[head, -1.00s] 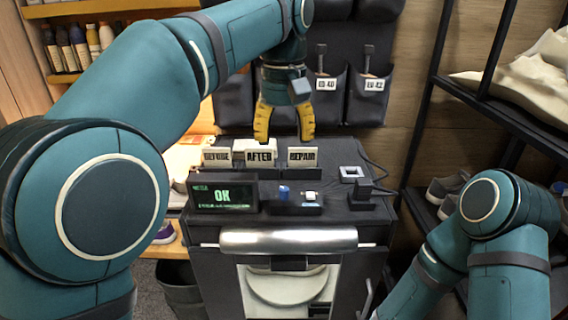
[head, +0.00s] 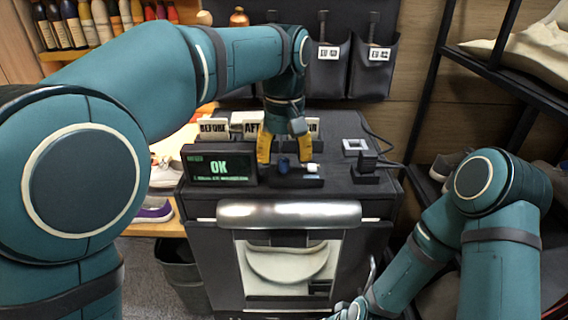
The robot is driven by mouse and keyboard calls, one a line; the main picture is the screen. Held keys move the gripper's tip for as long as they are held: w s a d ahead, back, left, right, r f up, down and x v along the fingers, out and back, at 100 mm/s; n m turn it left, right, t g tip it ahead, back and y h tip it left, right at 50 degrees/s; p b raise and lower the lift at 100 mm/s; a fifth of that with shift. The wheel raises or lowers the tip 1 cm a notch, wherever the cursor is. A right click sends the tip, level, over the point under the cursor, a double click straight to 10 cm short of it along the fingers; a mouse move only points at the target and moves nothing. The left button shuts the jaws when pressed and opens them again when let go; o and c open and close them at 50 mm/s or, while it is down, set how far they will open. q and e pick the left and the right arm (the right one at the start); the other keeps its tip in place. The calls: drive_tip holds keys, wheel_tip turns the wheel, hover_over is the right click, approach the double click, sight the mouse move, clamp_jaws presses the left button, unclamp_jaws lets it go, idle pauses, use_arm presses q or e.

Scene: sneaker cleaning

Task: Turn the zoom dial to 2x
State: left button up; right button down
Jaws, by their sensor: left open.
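A small dark blue knob (head: 282,162), which appears to be the zoom dial, stands on a low black base on top of the dark cabinet (head: 335,190). Its markings are too small to read. My left gripper (head: 284,156) has yellow fingers pointing down, spread open, one on each side of the knob in the head view. I cannot tell whether they touch it. A small white piece (head: 313,168) sits just right of the knob.
A black block (head: 366,162) with a cable and a square frame (head: 354,146) lie to the right. A shelf rack (head: 440,90) stands at right.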

use_arm(q)
drive_tip(key=shift+f, duration=0.8)
clamp_jaws()
drive_tip(key=m+p, duration=0.3)
drive_tip(key=m, duration=0.1)
drive_tip(key=shift+r, duration=0.2)
drive_tip(key=shift+m+p, duration=1.05)
drive_tip(key=shift+m, duration=0.15)
drive_tip(key=shift+f+m+p, duration=0.15)
drive_tip(key=shift+m+p, duration=0.65)
drive_tip(key=shift+m, duration=0.8)
